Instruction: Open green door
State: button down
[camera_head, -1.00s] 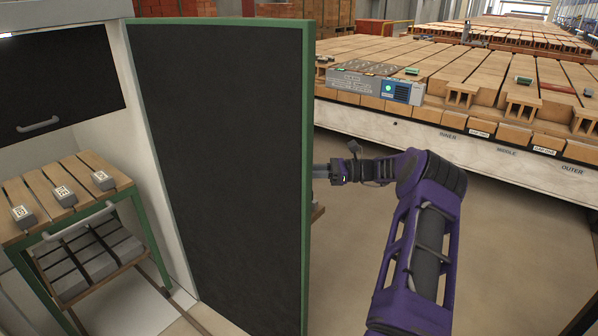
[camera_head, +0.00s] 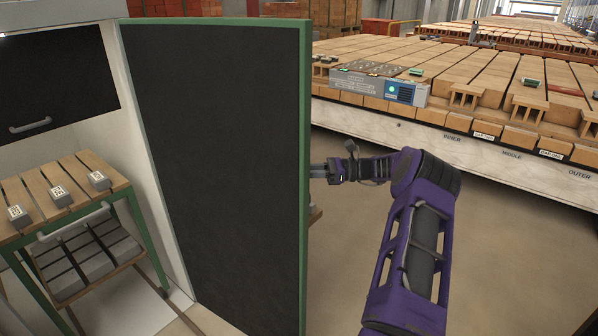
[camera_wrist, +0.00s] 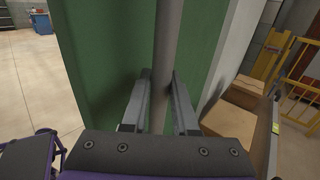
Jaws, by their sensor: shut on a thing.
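The green door (camera_head: 218,170) stands swung open from the white cabinet. Its dark inner face and green edge face me in the head view. In the wrist view its green outer face (camera_wrist: 105,60) fills the left and middle. A grey bar handle (camera_wrist: 167,40) runs upright in front of it. My gripper (camera_wrist: 160,95) is shut on this handle, with one finger on each side. In the head view the fingertips and the handle are hidden behind the door's edge.
Inside the cabinet, a wooden-topped green stand (camera_head: 75,186) holds small grey tagged blocks, with a pulled-out tray (camera_head: 118,258) of grey blocks below. A long brick-laden table (camera_head: 480,142) stands at the back right. Cardboard boxes (camera_wrist: 245,95) stand right of the door in the wrist view. Floor is clear on the right.

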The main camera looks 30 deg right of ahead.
jog(key=shift+s+d+f, duration=0.1)
jog(key=shift+f, duration=0.05)
jog(key=c, duration=0.7)
grip_release()
jog(key=b+v, duration=0.1)
jog(key=v, duration=1.1)
